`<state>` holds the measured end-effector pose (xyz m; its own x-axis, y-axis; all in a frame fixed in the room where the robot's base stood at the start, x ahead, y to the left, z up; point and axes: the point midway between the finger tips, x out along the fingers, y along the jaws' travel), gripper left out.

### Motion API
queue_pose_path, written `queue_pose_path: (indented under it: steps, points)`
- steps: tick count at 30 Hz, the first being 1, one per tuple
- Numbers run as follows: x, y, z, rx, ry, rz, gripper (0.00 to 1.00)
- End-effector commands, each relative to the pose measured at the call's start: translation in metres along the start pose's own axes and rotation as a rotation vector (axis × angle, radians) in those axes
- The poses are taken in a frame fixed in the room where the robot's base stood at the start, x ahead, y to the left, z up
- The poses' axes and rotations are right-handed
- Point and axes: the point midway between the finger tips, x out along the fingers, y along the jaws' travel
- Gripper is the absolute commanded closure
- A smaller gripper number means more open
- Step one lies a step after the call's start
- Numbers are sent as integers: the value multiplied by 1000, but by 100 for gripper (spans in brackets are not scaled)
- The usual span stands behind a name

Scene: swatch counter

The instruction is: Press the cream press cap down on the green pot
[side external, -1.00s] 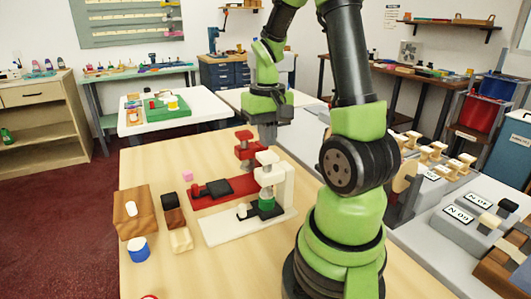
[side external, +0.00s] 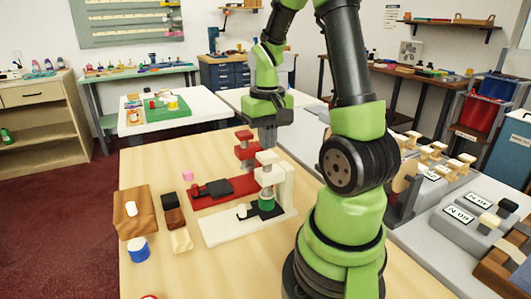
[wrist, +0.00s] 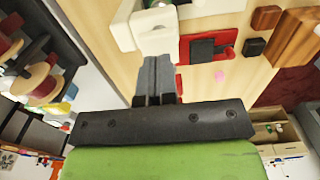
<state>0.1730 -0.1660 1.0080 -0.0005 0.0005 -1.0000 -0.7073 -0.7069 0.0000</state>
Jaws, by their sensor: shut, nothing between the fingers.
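The cream press (side external: 285,190) stands on its pale base on the wooden table. Its cream press cap (side external: 267,157) is at the top of the press head, above the green pot (side external: 267,203), which sits upright on a dark patch of the base. My gripper (side external: 268,146) is shut and empty, pointing down just above the cap; I cannot tell whether it touches. In the wrist view the shut fingers (wrist: 157,62) reach to the edge of the cream cap (wrist: 153,40).
A red press (side external: 244,155) with a red base stands directly behind. The front of the table is mostly clear.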

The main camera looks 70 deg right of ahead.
Motion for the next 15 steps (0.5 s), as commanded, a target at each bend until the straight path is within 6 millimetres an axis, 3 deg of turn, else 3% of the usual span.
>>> queue_pose_path:
  steps: [15]
  points:
    - [11,0,0,-1,-1,0,100]
